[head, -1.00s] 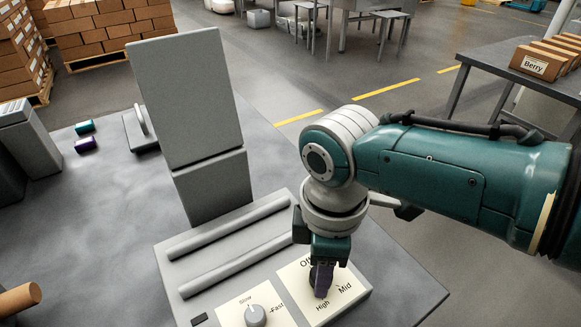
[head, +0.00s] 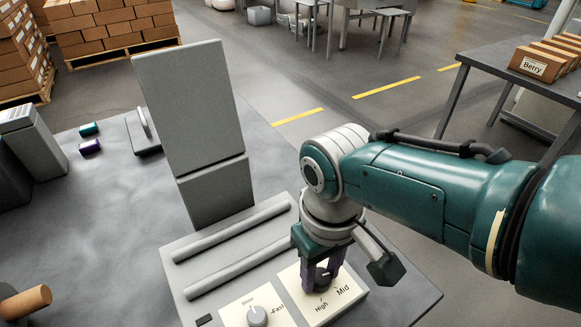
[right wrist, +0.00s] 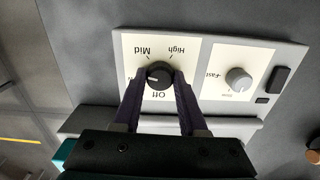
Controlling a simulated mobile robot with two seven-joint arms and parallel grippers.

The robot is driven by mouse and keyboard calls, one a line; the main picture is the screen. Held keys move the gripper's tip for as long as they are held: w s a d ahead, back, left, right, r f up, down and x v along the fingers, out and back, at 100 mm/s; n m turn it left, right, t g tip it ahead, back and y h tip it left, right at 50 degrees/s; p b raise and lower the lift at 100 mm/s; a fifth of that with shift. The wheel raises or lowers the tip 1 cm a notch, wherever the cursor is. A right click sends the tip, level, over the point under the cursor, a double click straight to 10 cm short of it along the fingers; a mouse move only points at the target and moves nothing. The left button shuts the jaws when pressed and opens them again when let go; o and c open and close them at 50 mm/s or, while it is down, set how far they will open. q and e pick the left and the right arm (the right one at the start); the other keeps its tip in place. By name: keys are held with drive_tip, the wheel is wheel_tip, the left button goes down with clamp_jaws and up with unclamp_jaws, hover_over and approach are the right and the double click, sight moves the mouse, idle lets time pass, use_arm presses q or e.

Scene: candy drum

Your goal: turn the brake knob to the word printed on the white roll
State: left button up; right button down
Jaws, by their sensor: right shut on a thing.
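The black brake knob (right wrist: 159,76) sits on a cream plate (right wrist: 134,52) printed Off, Mid and High. It shows in the right wrist view, with part of the plate's left lettering hidden by a finger. My right gripper (right wrist: 160,84) points down at the plate, its purple fingers on either side of the knob and shut on it. In the head view the gripper (head: 322,274) covers most of the knob and the Off label. I cannot make out where the knob's mark points. I see no white roll with a readable word. My left gripper is not in view.
A grey knob (head: 257,316) marked Slow and Fast is beside the cream plate. Two grey bars (head: 235,241) and a tall grey panel (head: 190,105) stand behind. Teal (head: 89,129) and purple (head: 90,147) rolls lie on the table at left. A brown cylinder (head: 28,301) is at lower left.

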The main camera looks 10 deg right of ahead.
drive_tip(key=m, duration=0.5)
drive_tip(key=shift+m, duration=0.3)
drive_tip(key=m, duration=1.1)
drive_tip(key=shift+a+m, duration=0.1)
drive_tip(key=shift+m, duration=2.2)
drive_tip(key=shift+c, duration=2.2)
unclamp_jaws()
